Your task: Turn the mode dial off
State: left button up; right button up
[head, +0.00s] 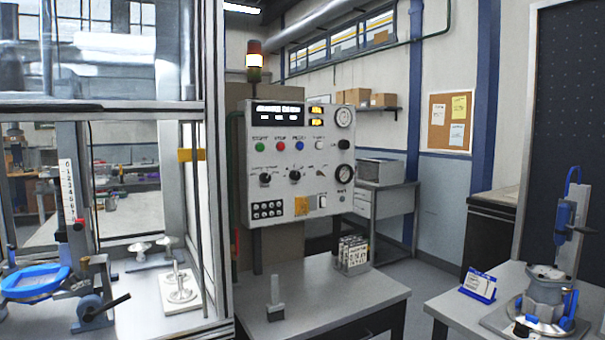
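A grey control panel (234,190) stands in the middle of the head view, facing me at an angle. Its lower face carries a black rotary dial (265,179) on the left and another dial (295,175) to its right. The labels around them are too small to read, so I cannot tell which is the mode dial or its exact setting. Above them is a row of round buttons, including a green button (260,147), a red button (280,147) and a blue button (300,145). A lit display (278,108) is at the top. Neither gripper is in view.
A grey bench (350,300) stands below the panel, with a small upright grey fixture (275,300) and a rack (353,255) on it. A framed enclosure (213,150) fills the left. A right-hand table (455,310) holds a housing (545,290) in a blue-handled fixture.

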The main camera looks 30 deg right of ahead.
aim_at(265, 178)
jog(key=i+l+z, duration=0.25)
jog(key=l, duration=0.25)
jog(key=i+l+z, duration=0.25)
jog(key=i+l, duration=0.15)
